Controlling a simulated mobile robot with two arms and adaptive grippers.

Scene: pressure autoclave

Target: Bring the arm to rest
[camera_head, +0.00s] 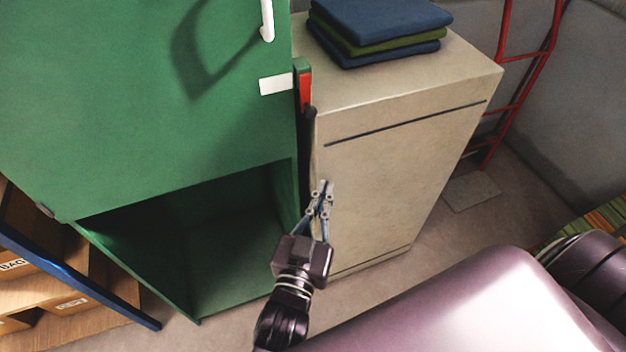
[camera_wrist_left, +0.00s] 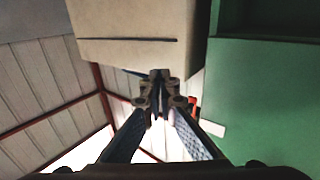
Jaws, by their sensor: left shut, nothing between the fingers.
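My left gripper (camera_head: 321,190) points up and away in the head view, in front of the beige cabinet's front face and to the right of the green cabinet's open lower bay. Its fingertips are together and hold nothing. In the left wrist view the shut fingers (camera_wrist_left: 158,80) show at the middle, with the beige cabinet (camera_wrist_left: 135,25) beyond them and the green cabinet (camera_wrist_left: 265,105) on the right. My right gripper is not in view.
The green cabinet (camera_head: 130,90) with a white handle (camera_head: 267,20) stands at left. The beige cabinet (camera_head: 375,190) bears folded blue and green cloths (camera_head: 380,25). A red lever (camera_head: 304,88) sits between the cabinets. A red ladder-like frame (camera_head: 520,85) stands at right. Boxes (camera_head: 70,305) sit lower left.

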